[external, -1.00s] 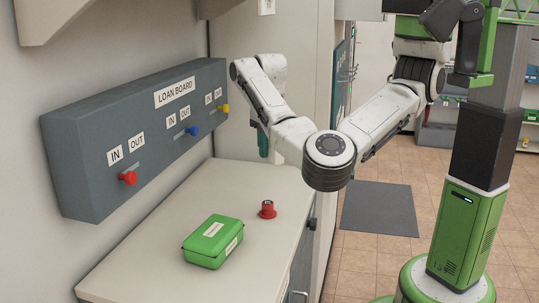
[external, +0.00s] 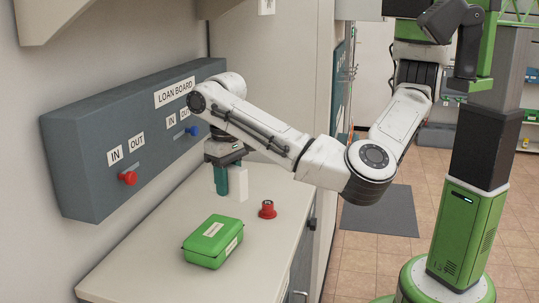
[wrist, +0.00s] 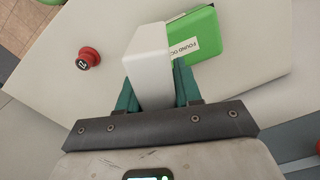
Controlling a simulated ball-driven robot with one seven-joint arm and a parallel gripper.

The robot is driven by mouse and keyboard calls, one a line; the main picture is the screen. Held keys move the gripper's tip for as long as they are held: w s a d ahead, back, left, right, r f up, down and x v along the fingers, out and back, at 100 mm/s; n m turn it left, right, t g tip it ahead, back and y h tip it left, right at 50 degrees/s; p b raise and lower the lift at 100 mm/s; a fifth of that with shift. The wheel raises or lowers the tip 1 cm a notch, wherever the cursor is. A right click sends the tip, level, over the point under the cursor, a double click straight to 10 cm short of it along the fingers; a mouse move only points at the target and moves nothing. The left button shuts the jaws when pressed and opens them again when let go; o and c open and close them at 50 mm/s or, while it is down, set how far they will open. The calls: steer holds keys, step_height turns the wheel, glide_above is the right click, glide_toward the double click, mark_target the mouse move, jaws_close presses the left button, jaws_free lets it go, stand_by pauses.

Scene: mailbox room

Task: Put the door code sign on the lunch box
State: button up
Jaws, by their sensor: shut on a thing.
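A plain white block-like piece, which I take for the door code sign (external: 238,184), is in my gripper (external: 224,178). The teal fingers of my gripper (wrist: 155,88) are shut on the sign (wrist: 148,62) in the wrist view; no writing shows on its visible faces. The gripper points down above the counter, behind the lunch box in the external view. The lunch box (external: 208,246) is a closed green box with white labels on the counter. In the wrist view the lunch box (wrist: 205,42) lies beyond the sign, which overlaps part of it.
A red round piece with a label (external: 267,209) stands on the counter (external: 150,258), right of the lunch box. The grey loan board (external: 85,185) with colored knobs juts from the wall at left. The counter's front part is clear.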

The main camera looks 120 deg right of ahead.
glide_above(214, 230)
step_height(214, 230, down, 5)
steer(key=shift+s+r+p, duration=0.1)
steer(key=shift+s+p, duration=0.05)
steer(key=shift+p, duration=0.15)
steer(key=shift+w+d+f+p, duration=0.15)
steer(key=shift+f+p, duration=0.4)
steer(key=shift+f, duration=1.25)
steer(key=shift+f, duration=0.1)
steer(key=o, duration=1.1)
steer(key=shift+c, duration=0.2)
step_height(214, 230, up, 12)
steer(key=b, duration=0.2)
